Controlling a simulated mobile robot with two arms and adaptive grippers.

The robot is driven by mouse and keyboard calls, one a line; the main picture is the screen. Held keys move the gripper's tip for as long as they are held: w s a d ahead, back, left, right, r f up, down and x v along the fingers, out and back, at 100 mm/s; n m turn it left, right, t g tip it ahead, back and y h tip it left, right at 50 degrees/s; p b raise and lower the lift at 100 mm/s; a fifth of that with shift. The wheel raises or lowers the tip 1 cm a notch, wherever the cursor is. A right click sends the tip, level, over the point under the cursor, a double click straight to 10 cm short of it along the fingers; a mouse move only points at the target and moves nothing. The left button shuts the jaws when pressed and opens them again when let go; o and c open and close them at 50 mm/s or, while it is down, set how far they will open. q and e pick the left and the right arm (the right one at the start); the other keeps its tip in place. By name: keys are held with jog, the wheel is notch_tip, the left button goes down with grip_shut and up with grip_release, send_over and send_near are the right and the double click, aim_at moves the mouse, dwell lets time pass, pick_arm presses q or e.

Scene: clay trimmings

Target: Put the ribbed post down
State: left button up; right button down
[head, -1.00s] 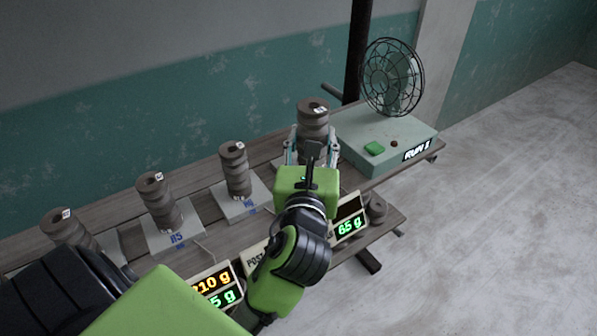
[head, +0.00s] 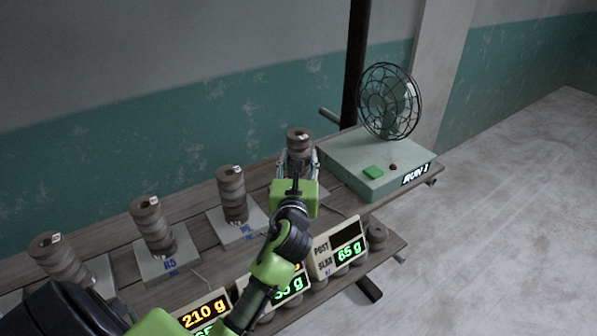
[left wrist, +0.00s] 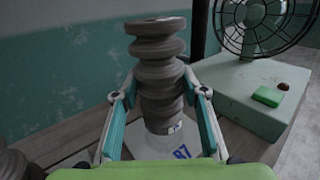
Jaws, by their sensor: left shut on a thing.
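In the left wrist view the post (left wrist: 160,75) stands between the two teal-lined fingers (left wrist: 161,105). A pale slab (left wrist: 150,149) marked R7 lies directly beneath its foot. I cannot tell whether the foot touches the slab. My gripper hides the lower post in the head view. My right gripper is not in view.
Similar ribbed posts stand on slabs to the left, the nearest being one post (head: 231,192). A pale green box (head: 372,160) with a wire fan (head: 390,100) stands just right of the held post. Lit weight displays (head: 340,248) line the bench front.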

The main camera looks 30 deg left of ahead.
pick_arm(q)
notch_tip(320, 180, down, 3)
jog(key=shift+w+a+f+b, duration=0.1)
jog(key=shift+w+f+b, duration=0.05)
jog(key=shift+b, duration=0.2)
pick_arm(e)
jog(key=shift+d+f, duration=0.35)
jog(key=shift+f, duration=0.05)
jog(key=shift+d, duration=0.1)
pick_arm(q)
jog(key=o, duration=1.2)
jog(key=shift+f, duration=0.3)
jog(key=o, duration=0.4)
jog(key=shift+r, duration=0.1)
jog(key=shift+r, duration=0.1)
jog(key=b+v, duration=0.1)
jog(key=v, duration=1.1)
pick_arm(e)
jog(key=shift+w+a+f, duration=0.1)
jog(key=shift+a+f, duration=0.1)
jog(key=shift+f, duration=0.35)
